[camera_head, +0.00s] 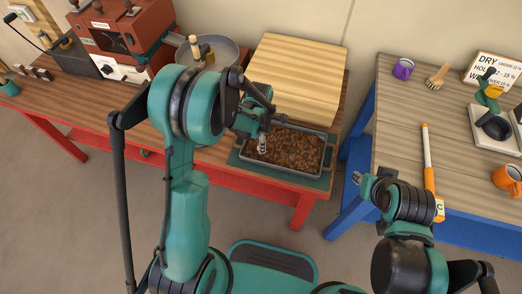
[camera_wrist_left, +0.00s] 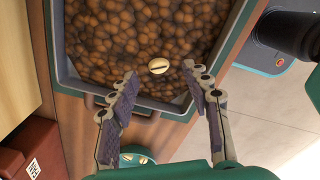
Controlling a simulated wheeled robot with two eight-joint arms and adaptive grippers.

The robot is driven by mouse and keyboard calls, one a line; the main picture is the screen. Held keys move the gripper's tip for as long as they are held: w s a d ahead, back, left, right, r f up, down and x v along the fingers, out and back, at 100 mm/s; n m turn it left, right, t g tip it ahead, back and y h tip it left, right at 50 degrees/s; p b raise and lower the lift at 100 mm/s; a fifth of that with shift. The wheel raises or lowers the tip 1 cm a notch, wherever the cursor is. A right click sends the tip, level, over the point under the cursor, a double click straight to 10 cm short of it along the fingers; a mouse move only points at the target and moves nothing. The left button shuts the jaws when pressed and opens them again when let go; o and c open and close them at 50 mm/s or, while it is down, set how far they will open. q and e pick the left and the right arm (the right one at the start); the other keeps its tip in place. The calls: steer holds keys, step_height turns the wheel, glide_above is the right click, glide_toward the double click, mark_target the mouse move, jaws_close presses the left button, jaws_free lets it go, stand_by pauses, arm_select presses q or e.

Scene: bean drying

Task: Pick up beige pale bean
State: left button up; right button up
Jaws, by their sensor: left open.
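The beige pale bean (camera_wrist_left: 158,66) lies on top of the brown beans near the front edge of a grey tray (camera_wrist_left: 66,76) in the left wrist view. My left gripper (camera_wrist_left: 160,84) is open and empty, with its fingertips on either side just short of the bean. In the head view my left gripper (camera_head: 262,140) is over the left part of the tray (camera_head: 286,174), and the pale bean cannot be made out there. My right gripper (camera_head: 361,179) is between the two tables; its jaws are too small to read.
A teal container with pale beans (camera_wrist_left: 136,156) shows below the tray in the left wrist view. A wooden board (camera_head: 300,75) lies behind the tray. A red machine (camera_head: 125,35) and a pan (camera_head: 225,50) stand to the left. The right table holds an orange mug (camera_head: 507,180).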

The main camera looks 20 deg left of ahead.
arm_select(q)
step_height(320, 180, down, 3)
steer(key=shift+w+f+b, duration=0.1)
steer(key=shift+b, duration=0.35)
arm_select(e)
steer(key=shift+f, duration=0.75)
arm_select(q)
steer(key=shift+c, duration=0.3)
steer(key=c, duration=0.8)
